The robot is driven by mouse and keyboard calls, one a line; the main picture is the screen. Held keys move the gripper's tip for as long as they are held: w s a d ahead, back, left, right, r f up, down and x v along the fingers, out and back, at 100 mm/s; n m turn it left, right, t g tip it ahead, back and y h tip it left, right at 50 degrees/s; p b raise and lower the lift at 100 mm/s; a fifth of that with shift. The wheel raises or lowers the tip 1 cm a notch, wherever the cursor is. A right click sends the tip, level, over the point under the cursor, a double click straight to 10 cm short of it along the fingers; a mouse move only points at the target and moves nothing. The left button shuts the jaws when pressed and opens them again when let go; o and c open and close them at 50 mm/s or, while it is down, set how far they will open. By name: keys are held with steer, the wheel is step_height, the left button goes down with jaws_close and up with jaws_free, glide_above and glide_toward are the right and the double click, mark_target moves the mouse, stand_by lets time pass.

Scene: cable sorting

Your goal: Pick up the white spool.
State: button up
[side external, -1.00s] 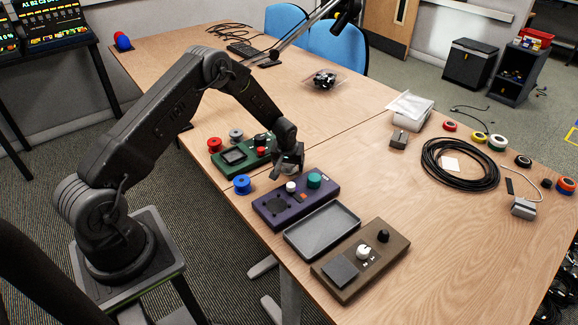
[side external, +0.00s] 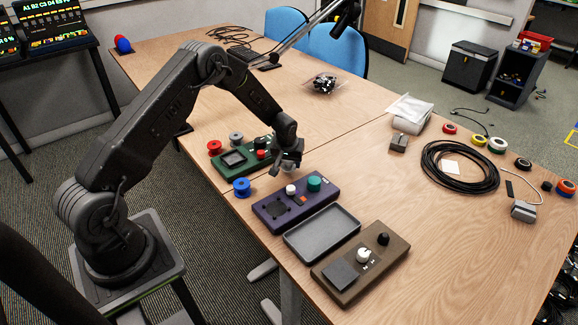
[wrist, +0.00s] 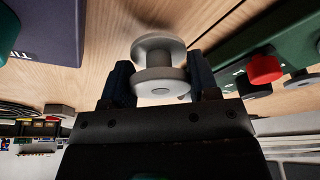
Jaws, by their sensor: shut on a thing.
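The white spool (wrist: 158,62) is between the two fingers of my gripper (wrist: 160,85) in the wrist view. My gripper is shut on it. In the side view my gripper (side external: 289,165) is over the table between the green box (side external: 240,154) and the purple box (side external: 285,213). A small pale part of the spool (side external: 289,173) shows under the fingers there; the rest is hidden by them. I cannot tell exactly how far it is above the table.
A blue spool (side external: 241,187), a red spool (side external: 214,147) and a grey spool (side external: 236,138) stand near the green box. A grey tray (side external: 322,232) and a brown box (side external: 357,266) are nearer the camera. A black cable coil (side external: 460,187) lies at right.

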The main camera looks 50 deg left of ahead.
steer(key=s+a+r, duration=0.8)
steer(key=shift+s+r, duration=0.2)
steer(key=shift+s, duration=0.1)
glide_above(235, 157)
steer(key=s, duration=0.1)
steer(key=shift+d+f, duration=0.25)
steer(key=shift+d, duration=0.05)
steer(key=shift+f, duration=1.4)
steer(key=shift+f, duration=0.65)
steer(key=shift+f, duration=0.35)
steer(key=shift+f, duration=0.8)
